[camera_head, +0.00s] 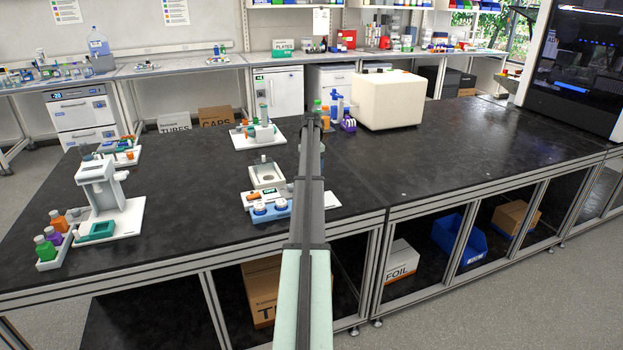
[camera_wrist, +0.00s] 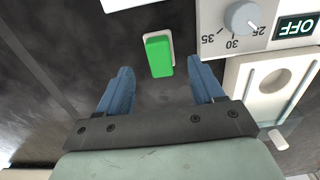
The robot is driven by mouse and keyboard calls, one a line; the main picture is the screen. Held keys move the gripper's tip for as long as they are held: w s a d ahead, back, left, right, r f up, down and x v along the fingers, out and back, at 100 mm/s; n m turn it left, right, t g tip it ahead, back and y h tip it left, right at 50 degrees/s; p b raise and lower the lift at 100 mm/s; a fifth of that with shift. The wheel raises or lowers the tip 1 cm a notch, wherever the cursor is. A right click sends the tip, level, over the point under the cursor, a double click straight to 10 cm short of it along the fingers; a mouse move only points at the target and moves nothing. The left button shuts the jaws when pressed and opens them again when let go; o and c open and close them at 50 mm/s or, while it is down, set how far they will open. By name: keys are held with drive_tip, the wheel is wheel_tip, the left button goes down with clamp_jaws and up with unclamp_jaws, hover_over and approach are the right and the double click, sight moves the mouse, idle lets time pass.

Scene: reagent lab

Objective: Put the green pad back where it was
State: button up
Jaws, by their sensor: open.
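The green pad (camera_wrist: 159,57) is a small bright green block in the wrist view. It lies at a small white-edged base, whose pale rim shows along its top and right side. I cannot tell whether it is seated in this base. My gripper (camera_wrist: 161,66) is open, with its two blue fingers apart and the pad in the picture between and just beyond their tips. Nothing is held. I cannot tell the height of the fingers above the bench. In the head view my arm covers the middle, and I cannot make out the pad or the fingertips.
In the wrist view, a white device with a grey dial (camera_wrist: 241,17) and an OFF display (camera_wrist: 296,28) stands close on the right, above a white block with a round recess (camera_wrist: 275,81). In the head view, a cream box (camera_head: 388,100) stands at the back; the black bench right of my arm is clear.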

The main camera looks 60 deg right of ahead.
wheel_tip(320, 180, up, 7)
idle(0.3)
idle(0.5)
